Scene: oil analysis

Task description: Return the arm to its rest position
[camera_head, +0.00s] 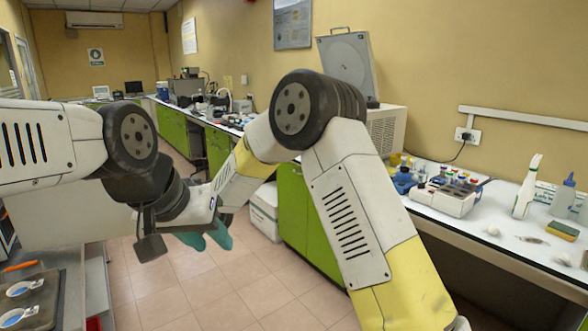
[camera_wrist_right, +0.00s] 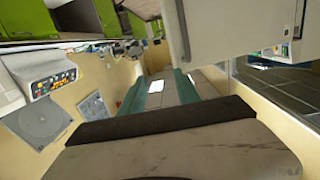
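My left arm enters from the left in the head view. Its wrist is bent down, and the teal fingers of my left gripper (camera_head: 207,238) hang above the tiled floor with a small gap between them. Nothing shows in them. My right arm rises from the bottom right, bends at a dark round joint and slopes down left, where its end meets the left wrist in the picture. Its gripper is hidden there. In the right wrist view, the teal fingers of my right gripper (camera_wrist_right: 168,88) stand apart, with what looks like ceiling between them.
A white bench (camera_head: 480,240) at right holds a rack of coloured caps (camera_head: 446,193), a spray bottle (camera_head: 527,186), a wash bottle (camera_head: 564,196) and a sponge (camera_head: 562,230). A dark tray (camera_head: 52,307) with small dishes lies at bottom left. Floor (camera_head: 170,300) between is clear.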

